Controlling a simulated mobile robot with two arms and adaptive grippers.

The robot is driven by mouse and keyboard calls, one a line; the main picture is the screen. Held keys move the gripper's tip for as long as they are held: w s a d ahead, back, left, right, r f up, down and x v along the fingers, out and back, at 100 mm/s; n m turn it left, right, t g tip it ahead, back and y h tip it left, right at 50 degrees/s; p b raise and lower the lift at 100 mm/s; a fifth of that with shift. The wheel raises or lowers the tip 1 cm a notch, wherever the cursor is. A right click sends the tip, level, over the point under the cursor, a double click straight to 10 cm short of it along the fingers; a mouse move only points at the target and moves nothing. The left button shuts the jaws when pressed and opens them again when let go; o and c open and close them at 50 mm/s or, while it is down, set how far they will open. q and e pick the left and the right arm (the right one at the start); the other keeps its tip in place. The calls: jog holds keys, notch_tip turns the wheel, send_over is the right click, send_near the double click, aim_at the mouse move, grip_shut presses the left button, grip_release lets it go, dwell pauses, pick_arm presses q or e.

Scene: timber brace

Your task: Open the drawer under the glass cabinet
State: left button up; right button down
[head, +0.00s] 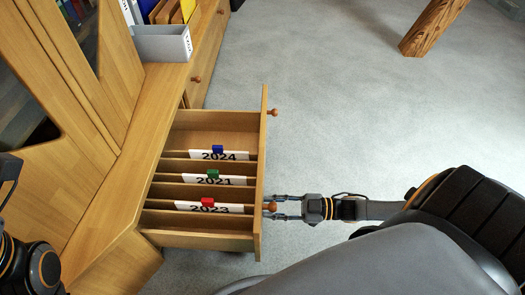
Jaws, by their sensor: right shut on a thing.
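The drawer (259,184) under the glass cabinet (62,140) stands pulled well out. Inside it are wooden dividers and white cards marked 2024 (228,156), 2021 (228,181) and 2023 (226,209), with blue, green and red tabs. The drawer front has two round knobs, a far knob (273,112) and a near knob (271,207). My right gripper (281,208) is shut on the near knob, its fingers reaching in from the right. At the left edge part of my left arm shows, but its fingertips cannot be made out.
Another knob (196,79) is on the closed front farther back. A timber post (431,25) stands on the grey carpet at the upper right. The carpet between is clear.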

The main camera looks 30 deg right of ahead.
jog(key=shift+s+d, duration=0.25)
jog(key=shift+d, duration=0.05)
jog(key=c, duration=1)
grip_release()
jog(key=v, duration=1.2)
